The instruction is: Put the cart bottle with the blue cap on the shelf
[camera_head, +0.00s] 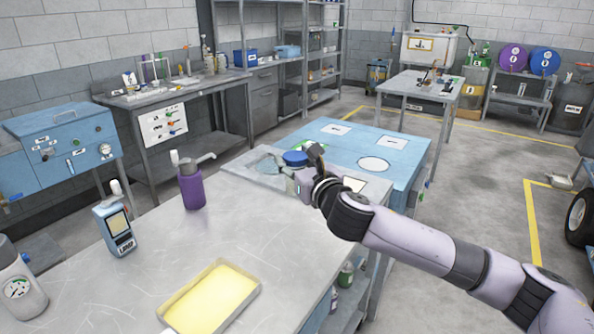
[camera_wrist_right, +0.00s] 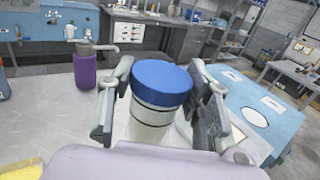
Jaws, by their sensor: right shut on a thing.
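The bottle with the blue cap (camera_head: 295,157) is held by my right gripper (camera_head: 304,178), above the far right part of the metal worktop. In the right wrist view its wide blue cap (camera_wrist_right: 162,79) and pale body (camera_wrist_right: 150,122) stand roughly upright between the two fingers (camera_wrist_right: 163,92). The fingers are shut on its sides. Its base is hidden, so I cannot tell whether it touches anything. A grey metal shelf rack (camera_head: 304,73) stands at the back wall, with small items on its boards. My left gripper is not in view.
The metal worktop (camera_head: 262,229) holds a purple pump bottle (camera_head: 192,187), a blue device (camera_head: 114,230) and a yellow-filled tray (camera_head: 212,297). A light-blue cart top (camera_head: 352,142) lies beyond the gripper. Open floor (camera_head: 470,200) is on the right.

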